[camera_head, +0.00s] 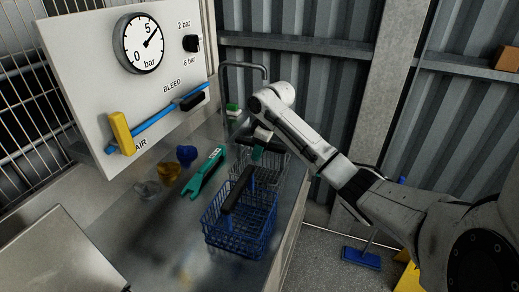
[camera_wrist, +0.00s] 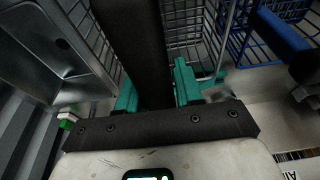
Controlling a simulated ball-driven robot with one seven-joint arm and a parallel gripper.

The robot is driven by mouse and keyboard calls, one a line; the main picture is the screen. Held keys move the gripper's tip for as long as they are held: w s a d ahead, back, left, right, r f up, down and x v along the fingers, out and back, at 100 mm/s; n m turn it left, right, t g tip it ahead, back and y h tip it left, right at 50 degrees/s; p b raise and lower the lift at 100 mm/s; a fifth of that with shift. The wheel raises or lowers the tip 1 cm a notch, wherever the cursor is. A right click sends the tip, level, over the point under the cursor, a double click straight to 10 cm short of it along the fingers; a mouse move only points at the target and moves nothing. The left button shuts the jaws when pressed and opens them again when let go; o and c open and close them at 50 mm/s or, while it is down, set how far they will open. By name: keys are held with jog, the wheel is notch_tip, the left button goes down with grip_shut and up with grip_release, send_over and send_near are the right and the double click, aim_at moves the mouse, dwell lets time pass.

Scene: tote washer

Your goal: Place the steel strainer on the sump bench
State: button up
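The steel strainer (camera_head: 273,168) is a grey wire basket with a black handle, at the bench's far right end, behind a blue wire basket. In the wrist view its wire wall (camera_wrist: 188,30) shows, with the black handle (camera_wrist: 135,35) crossing the middle. My gripper (camera_head: 258,150) is at this handle. In the wrist view its teal fingers (camera_wrist: 155,92) flank the handle closely on both sides with no clear gap. The sump bench (camera_head: 180,222) is the grey metal surface below the gauge panel. Whether the strainer's bottom touches it is hidden.
The blue basket (camera_head: 238,222) stands right in front of the strainer. A green wrench (camera_head: 207,172), a blue knob-like part (camera_head: 186,154) and an amber cup (camera_head: 168,172) lie to the left. The gauge panel (camera_head: 95,75) rises behind. The front bench surface is clear.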

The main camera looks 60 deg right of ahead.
jog(key=o, duration=0.4)
jog(key=b+v, duration=0.1)
jog(key=v, duration=1.1)
jog(key=shift+r, duration=0.15)
